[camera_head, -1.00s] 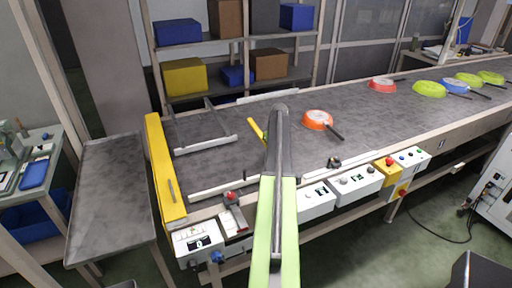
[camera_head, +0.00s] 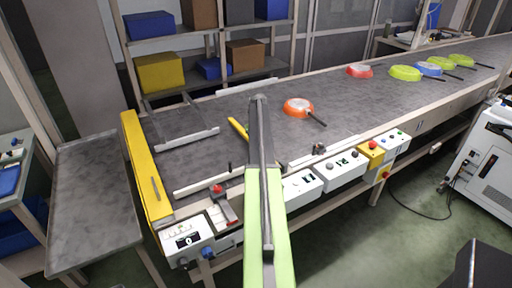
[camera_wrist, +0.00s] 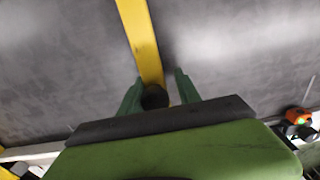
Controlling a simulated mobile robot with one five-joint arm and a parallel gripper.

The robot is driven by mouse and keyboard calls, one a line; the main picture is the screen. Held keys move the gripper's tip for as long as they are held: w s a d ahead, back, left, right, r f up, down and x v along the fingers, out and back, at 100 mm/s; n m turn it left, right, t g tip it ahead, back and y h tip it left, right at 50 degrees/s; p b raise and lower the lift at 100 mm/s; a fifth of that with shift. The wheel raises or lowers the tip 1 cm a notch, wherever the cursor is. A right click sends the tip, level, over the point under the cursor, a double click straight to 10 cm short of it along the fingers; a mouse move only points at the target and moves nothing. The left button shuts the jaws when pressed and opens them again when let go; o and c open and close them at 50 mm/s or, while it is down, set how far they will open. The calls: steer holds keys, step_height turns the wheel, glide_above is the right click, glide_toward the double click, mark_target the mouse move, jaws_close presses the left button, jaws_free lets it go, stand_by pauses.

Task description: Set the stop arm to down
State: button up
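The stop arm, seen as a yellow bar (camera_head: 238,128), shows beside my arm in the head view, above the near side of the belt. In the wrist view the yellow bar (camera_wrist: 142,40) runs from the top edge down to a dark round end (camera_wrist: 155,97). My gripper (camera_wrist: 158,78) has two green fingers, one on each side of the bar's lower part, spread apart with gaps visible. My arm hides part of the area around the bar in the head view. I cannot tell the bar's exact height or tilt.
An orange pan (camera_head: 298,107) lies on the belt (camera_head: 340,95); a red pan (camera_head: 360,70) and several others are farther right. White rails and a yellow end plate (camera_head: 146,170) stand at the left. Control boxes (camera_head: 343,172) line the near edge. A grey side table (camera_head: 95,205) stands left.

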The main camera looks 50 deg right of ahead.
steer(key=shift+o, duration=0.8)
steer(key=shift+w+a, duration=0.15)
steer(key=shift+w, duration=0.05)
step_height(320, 180, up, 17)
steer(key=p, duration=1.7)
steer(key=shift+r, duration=0.2)
steer(key=shift+w, duration=0.2)
